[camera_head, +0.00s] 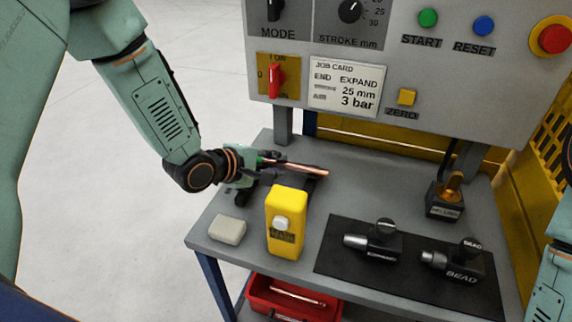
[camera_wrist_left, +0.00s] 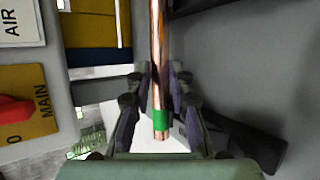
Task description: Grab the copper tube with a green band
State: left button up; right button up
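The copper tube (camera_head: 306,168) lies near the back left of the grey bench, over a dark support. Its green band (camera_wrist_left: 163,120) is near one end, and the tube also shows in the left wrist view (camera_wrist_left: 158,45). My left gripper (camera_head: 262,173) reaches in from the left at the banded end. In the left wrist view its fingers (camera_wrist_left: 161,75) stand on either side of the tube, with narrow gaps that look clear of it. The gripper hides part of the tube and support in the head view. My right gripper is out of view.
A yellow block with a white knob (camera_head: 285,225) and a pale block (camera_head: 227,230) stand in front of the tube. A black mat (camera_head: 340,230) holds two dark tools. The control panel (camera_head: 440,70) rises behind. A red bin (camera_head: 265,297) sits below.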

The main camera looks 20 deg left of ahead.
pick_arm(q)
grip_shut()
jog(key=shift+w, duration=0.1)
notch_tip(320, 180, up, 10)
jog(key=p, duration=0.1)
jog(key=shift+p, duration=0.3)
